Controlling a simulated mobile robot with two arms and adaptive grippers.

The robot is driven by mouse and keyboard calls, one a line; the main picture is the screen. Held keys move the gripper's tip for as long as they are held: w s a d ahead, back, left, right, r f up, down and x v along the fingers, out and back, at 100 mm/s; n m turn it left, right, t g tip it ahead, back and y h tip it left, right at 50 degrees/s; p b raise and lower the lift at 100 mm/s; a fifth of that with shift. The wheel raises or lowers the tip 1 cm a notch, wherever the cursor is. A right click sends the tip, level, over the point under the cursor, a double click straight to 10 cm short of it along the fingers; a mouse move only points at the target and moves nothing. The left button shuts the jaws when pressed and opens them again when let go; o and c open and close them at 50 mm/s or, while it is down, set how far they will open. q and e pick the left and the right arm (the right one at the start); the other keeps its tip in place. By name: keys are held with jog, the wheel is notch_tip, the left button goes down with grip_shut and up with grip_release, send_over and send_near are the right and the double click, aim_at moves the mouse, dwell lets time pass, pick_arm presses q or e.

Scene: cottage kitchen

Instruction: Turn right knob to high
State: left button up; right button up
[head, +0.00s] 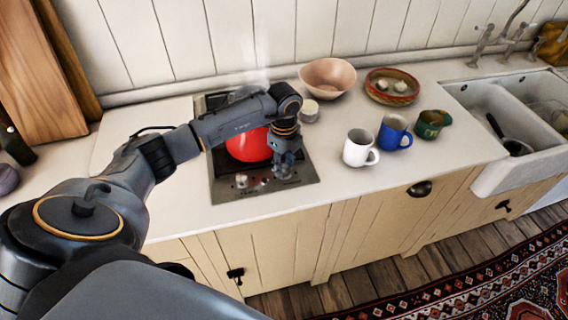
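A dark hob (231,191) is set into the white counter, with small metal knobs near its front edge. The left knob (241,181) shows clearly. The right knob is at least partly hidden by my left gripper, and its setting cannot be read. A red pot (245,147) stands on the hob, with steam rising above it. My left gripper (284,173) points down over the front right part of the hob, close to the knobs. Whether it touches a knob, and how far its fingers are apart, is too small to tell. My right gripper is out of view.
Right of the hob stand a white mug (358,149), a blue mug (393,134) and a green mug (428,126). Behind are a pink bowl (327,75), a patterned bowl (391,87) and a small jar (309,111). A white sink (490,104) is at right. Wooden boards lean at left.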

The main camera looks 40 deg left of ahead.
aim_at(284, 167)
pick_arm(q)
jog(key=shift+o, duration=0.6)
notch_tip(284, 167, up, 12)
dwell(0.5)
